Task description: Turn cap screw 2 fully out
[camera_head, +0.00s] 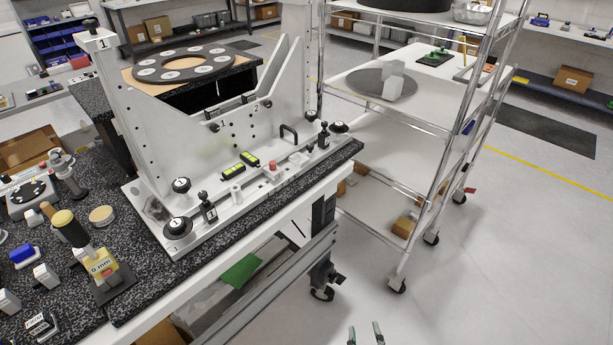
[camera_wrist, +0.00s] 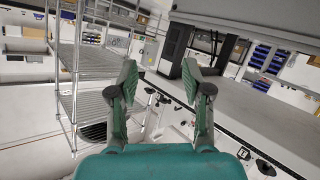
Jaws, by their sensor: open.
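The mirror fixture (camera_head: 216,205) is a white frame with a slanted upright plate, standing on a black speckled granite table. A small dark screw head beside a "2" mark, seemingly cap screw 2 (camera_head: 266,104), sits on the upright plate, right of a similar one marked "1" (camera_head: 213,127). How far it is screwed in is too small to tell. My gripper (camera_head: 365,334) shows only its fingertips at the bottom edge of the head view, well in front of the table and apart from the fixture. In the wrist view my gripper (camera_wrist: 159,82) is open and empty; I cannot make out the screw there.
A wire-shelf cart (camera_head: 405,190) stands right of the table. Black knobs (camera_head: 177,228), yellow-green levels (camera_head: 240,163) and a black handle (camera_head: 289,134) crowd the fixture base. A yellow-topped tool (camera_head: 68,228) stands at the table's left. The floor at the lower right is clear.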

